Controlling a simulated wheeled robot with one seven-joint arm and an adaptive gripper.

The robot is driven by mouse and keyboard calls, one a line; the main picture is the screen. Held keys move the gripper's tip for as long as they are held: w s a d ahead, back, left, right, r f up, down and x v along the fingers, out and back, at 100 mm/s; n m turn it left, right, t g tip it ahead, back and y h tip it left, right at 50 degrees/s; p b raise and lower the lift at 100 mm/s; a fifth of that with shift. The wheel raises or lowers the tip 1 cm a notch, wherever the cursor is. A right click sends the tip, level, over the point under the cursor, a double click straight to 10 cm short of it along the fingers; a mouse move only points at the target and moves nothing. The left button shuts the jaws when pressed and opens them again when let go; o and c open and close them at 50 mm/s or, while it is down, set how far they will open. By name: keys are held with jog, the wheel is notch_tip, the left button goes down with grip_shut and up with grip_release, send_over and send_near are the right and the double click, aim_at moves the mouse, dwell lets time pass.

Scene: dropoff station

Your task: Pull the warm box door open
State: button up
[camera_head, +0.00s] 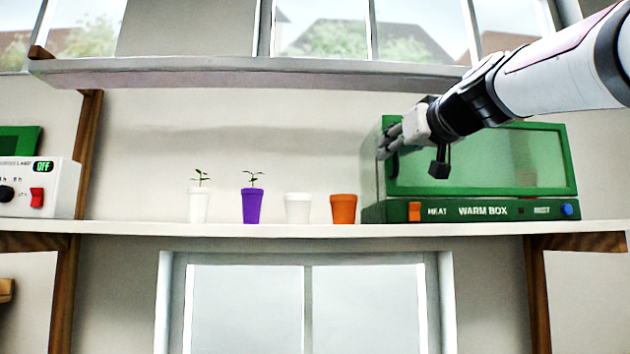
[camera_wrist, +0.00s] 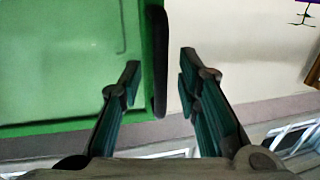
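The warm box (camera_head: 470,211) is green with a glass-fronted door (camera_head: 545,160), at the right of the shelf in the head view. The door looks shut. In the wrist view the green door (camera_wrist: 70,60) fills the left side. Its black upright handle (camera_wrist: 159,60) stands along the door's edge. My gripper (camera_head: 388,148) is at the door's left edge in the head view, hiding part of it. In the wrist view my gripper (camera_wrist: 160,80) is open, with the handle's lower part between its fingertips. Gaps show on both sides of the handle.
On the shelf (camera_head: 290,230), left of the box, stand a white pot (camera_head: 298,208), an orange pot (camera_head: 343,209) and two potted seedlings in white (camera_head: 198,207) and purple (camera_head: 251,207) pots. A white control unit (camera_head: 55,188) stands far left. An upper shelf (camera_head: 240,72) runs above.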

jog(key=shift+w+a, duration=0.1)
jog(key=shift+w, duration=0.4)
grip_shut()
jog(key=shift+s, duration=0.15)
